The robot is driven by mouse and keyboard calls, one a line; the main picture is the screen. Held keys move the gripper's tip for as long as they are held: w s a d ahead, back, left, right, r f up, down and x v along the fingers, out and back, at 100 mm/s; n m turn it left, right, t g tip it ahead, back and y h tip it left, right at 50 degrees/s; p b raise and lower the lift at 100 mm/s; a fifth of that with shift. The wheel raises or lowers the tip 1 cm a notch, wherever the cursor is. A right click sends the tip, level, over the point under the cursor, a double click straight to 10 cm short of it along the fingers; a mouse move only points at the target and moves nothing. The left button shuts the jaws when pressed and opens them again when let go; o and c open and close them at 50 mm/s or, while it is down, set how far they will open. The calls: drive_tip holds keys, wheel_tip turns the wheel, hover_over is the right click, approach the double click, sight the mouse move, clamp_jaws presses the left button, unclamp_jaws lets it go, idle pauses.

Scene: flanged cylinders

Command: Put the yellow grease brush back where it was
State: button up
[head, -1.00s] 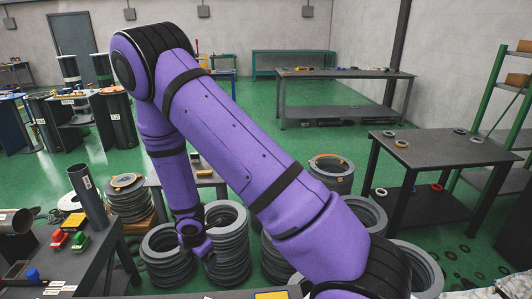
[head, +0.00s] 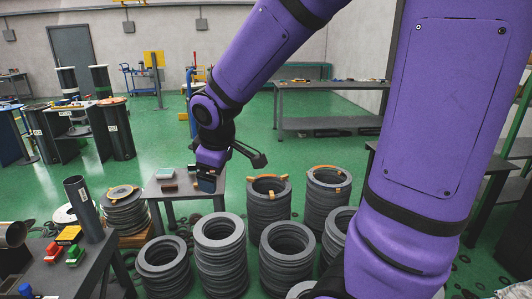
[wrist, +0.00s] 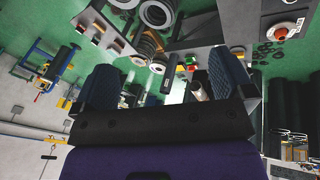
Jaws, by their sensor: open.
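A small yellow block (head: 69,234), which looks like the yellow grease brush, lies on the dark table (head: 92,262) at the left of the head view. It is beside a red block (head: 54,250) and a green block (head: 75,254). Its bristles are too small to make out. My gripper (head: 208,181) hangs in front of the small grey table in the middle, well to the right of and apart from the yellow block. In the wrist view my gripper (wrist: 162,80) shows two spread dark fingers. I see nothing held between them.
Stacks of grey flanged rings (head: 220,250) fill the floor below my gripper. A dark upright tube (head: 84,209) stands beside the coloured blocks. My arm covers much of the right side.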

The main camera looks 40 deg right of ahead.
drive_tip(key=s+r+m, duration=0.3)
drive_tip(key=s+r, duration=0.2)
drive_tip(key=s, duration=0.4)
drive_tip(key=s+r+m+t+y, duration=0.1)
drive_tip(key=s+r+m, duration=0.3)
drive_tip(key=s, duration=0.5)
drive_tip(key=shift+a+r+y, duration=0.3)
drive_tip(key=shift+a+r, duration=0.1)
drive_tip(key=shift+r, duration=0.2)
drive_tip(key=shift+a, duration=0.1)
